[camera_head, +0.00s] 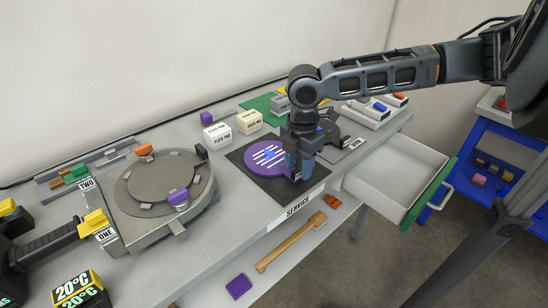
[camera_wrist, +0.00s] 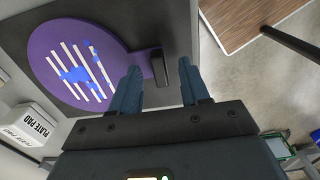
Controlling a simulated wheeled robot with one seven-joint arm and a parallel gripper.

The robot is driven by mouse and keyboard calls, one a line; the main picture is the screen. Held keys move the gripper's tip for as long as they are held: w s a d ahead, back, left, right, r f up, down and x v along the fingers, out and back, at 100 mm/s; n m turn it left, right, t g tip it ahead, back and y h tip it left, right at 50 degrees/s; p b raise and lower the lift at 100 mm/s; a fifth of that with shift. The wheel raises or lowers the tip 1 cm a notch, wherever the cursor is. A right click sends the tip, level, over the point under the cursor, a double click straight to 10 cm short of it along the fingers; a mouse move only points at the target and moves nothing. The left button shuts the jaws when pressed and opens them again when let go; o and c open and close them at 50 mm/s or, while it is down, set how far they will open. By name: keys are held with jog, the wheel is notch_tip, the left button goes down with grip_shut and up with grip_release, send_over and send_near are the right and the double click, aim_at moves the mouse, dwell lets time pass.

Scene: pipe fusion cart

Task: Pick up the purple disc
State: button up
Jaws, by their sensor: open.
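The purple disc (camera_head: 262,154) lies flat on a dark square mat on the bench, with white stripes and blue patches on its face. In the wrist view the disc (camera_wrist: 72,62) fills the upper left, and a dark upright tab or handle (camera_wrist: 159,66) stands at its right edge. My gripper (camera_head: 297,176) is low over the right edge of the disc. In the wrist view my gripper (camera_wrist: 160,82) has its two blue fingers apart, with the dark tab between and just beyond their tips. I cannot tell whether a finger touches it.
The dark mat (camera_head: 272,192) is marked SERVICE at the bench front. Plate-pad boxes (camera_head: 217,135) stand behind the disc. A round grey fixture (camera_head: 160,182) is at left. An open drawer (camera_head: 385,180) juts out at right. A wooden-handled tool (camera_head: 290,243) lies on the shelf below.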

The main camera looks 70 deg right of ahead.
jog(key=shift+f, duration=0.55)
grip_shut()
